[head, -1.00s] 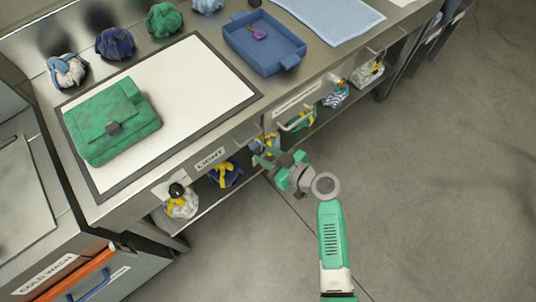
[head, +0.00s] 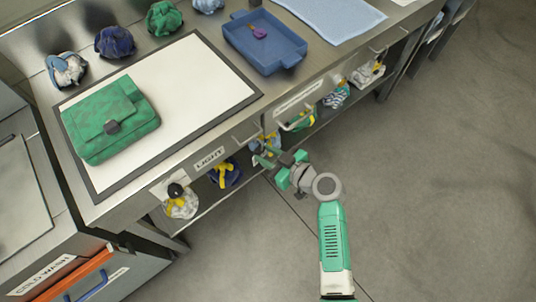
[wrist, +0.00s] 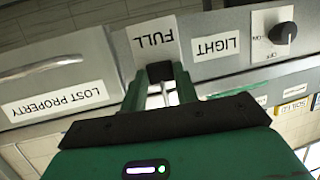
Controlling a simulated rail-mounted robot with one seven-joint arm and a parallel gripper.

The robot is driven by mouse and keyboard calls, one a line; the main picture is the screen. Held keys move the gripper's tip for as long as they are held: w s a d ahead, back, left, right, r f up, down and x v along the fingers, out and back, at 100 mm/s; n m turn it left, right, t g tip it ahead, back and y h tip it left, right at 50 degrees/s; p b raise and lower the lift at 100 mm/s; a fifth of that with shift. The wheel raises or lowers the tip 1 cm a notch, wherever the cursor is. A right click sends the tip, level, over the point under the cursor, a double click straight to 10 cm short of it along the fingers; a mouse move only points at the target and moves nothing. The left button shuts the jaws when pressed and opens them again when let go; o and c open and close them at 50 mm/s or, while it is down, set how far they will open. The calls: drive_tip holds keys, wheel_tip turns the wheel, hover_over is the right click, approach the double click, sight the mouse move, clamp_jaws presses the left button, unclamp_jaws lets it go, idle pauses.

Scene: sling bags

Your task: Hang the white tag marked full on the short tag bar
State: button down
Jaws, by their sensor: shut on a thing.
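In the wrist view, which shows the counter front upside down, the white tag marked FULL (wrist: 155,42) is at the tips of my gripper (wrist: 160,73). The tag is in front of the metal counter front, beside the LIGHT label. I cannot tell whether it touches anything there. In the head view, my gripper (head: 264,158) is close to the counter's front edge, right of the LIGHT label. A thin metal bar (head: 247,138) sticks out there, perhaps the short tag bar. The tag is not clear in this view.
The LIGHT label (head: 209,158) and a black knob (head: 176,190) are on the counter front. A LOST PROPERTY label (wrist: 53,101) is on the wrist view's left. Bags stand on the shelf below. A green bag (head: 112,120) lies on the white mat. Floor at right is clear.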

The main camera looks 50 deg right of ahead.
sight(260, 147)
drive_tip(key=shift+w, duration=0.15)
drive_tip(key=shift+w+d+b, duration=0.15)
drive_tip(key=shift+w+b, duration=0.4)
drive_tip(key=shift+w, duration=0.25)
drive_tip(key=shift+w+d+b, duration=0.1)
drive_tip(key=shift+w+b, duration=0.45)
drive_tip(key=shift+w, duration=0.2)
drive_tip(key=shift+f+b, duration=1.25)
drive_tip(key=shift+b, duration=0.1)
drive_tip(key=c, duration=0.6)
unclamp_jaws()
drive_tip(key=s+a, duration=0.1)
drive_tip(key=s, duration=0.6)
